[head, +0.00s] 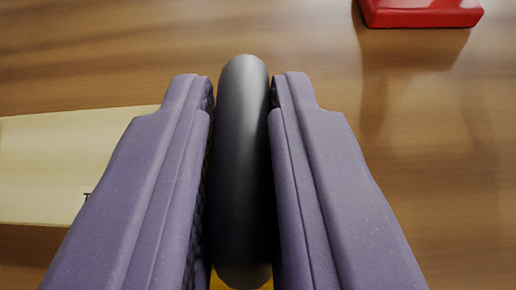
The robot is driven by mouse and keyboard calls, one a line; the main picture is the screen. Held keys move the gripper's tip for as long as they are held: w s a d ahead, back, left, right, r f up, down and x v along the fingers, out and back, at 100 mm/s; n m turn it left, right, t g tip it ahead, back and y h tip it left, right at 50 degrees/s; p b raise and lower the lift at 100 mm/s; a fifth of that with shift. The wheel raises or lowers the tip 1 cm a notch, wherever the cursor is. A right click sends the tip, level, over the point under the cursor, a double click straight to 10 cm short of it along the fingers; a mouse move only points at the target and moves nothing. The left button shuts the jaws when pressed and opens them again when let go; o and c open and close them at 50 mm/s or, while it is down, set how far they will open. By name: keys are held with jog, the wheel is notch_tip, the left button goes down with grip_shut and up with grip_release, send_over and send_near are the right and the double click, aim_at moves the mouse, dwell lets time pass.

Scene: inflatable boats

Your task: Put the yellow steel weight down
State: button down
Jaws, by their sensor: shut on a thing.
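My gripper (241,92) has two purple fingers, one on each side of a smooth dark grey rounded bar (243,130). The gripper is shut on this bar. A sliver of yellow shows under the bar at the bottom edge of the head view, so I take this to be the yellow steel weight (217,282), held by its grey part. Most of the yellow part is hidden by the fingers and the picture edge. I cannot tell whether the weight touches the surface below.
A brown wooden surface (420,170) fills the background. A pale cream sheet or board (60,165) with a small dark mark lies at the left, partly behind the left finger. A red object (422,12) sits at the top right. The wood at the right is bare.

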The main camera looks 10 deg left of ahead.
jog(key=shift+r, duration=0.15)
jog(key=c, duration=1)
grip_release()
jog(key=shift+c, duration=0.2)
